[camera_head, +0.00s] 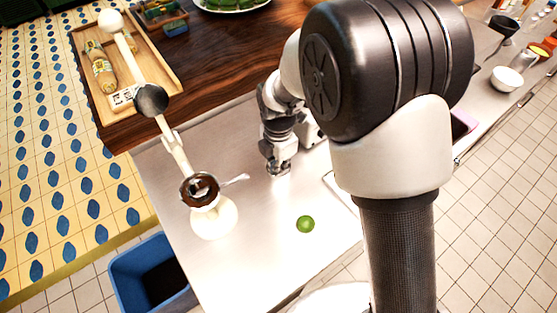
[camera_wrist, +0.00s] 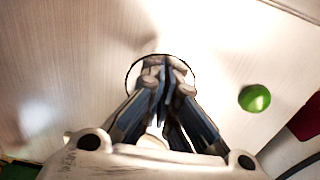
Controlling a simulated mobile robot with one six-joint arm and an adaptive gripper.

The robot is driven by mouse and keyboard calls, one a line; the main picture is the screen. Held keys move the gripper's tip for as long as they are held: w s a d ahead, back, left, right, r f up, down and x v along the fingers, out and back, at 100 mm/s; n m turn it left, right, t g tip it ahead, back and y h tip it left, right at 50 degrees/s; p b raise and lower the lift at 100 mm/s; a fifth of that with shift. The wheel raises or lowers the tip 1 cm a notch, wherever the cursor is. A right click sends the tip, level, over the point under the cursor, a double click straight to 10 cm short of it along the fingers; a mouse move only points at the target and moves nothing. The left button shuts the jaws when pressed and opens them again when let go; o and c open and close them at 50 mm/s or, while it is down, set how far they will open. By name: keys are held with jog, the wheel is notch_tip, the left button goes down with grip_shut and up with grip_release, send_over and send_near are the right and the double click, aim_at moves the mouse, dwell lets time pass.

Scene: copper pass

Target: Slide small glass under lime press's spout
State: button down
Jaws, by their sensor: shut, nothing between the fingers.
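The lime press stands on the pale counter left of centre in the head view, with a cream base (camera_head: 214,220), a dark cup and a long raised lever. A thin pale piece sticks out to the right of the cup; I cannot tell if it is the spout. My gripper (camera_head: 278,172) points down over the counter, right of the press. In the wrist view my gripper (camera_wrist: 166,66) is shut and empty. A thin dark curved rim (camera_wrist: 139,63) shows around its fingertips, possibly the small glass; whether the fingers are inside or above it is unclear. I cannot make out the glass in the head view.
A green lime (camera_head: 305,224) lies on the counter in front of my gripper, also in the wrist view (camera_wrist: 255,98). A blue bin (camera_head: 122,268) stands below the counter's left edge. A white bowl (camera_head: 507,78) is far right.

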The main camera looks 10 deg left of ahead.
jog(key=shift+f, duration=0.2)
jog(key=s+a, duration=0.3)
jog(key=s+a+p, duration=0.1)
jog(key=s+a, duration=0.2)
jog(key=s, duration=0.1)
jog(key=shift+s+a, duration=0.15)
jog(key=shift+a, duration=0.1)
dwell(0.4)
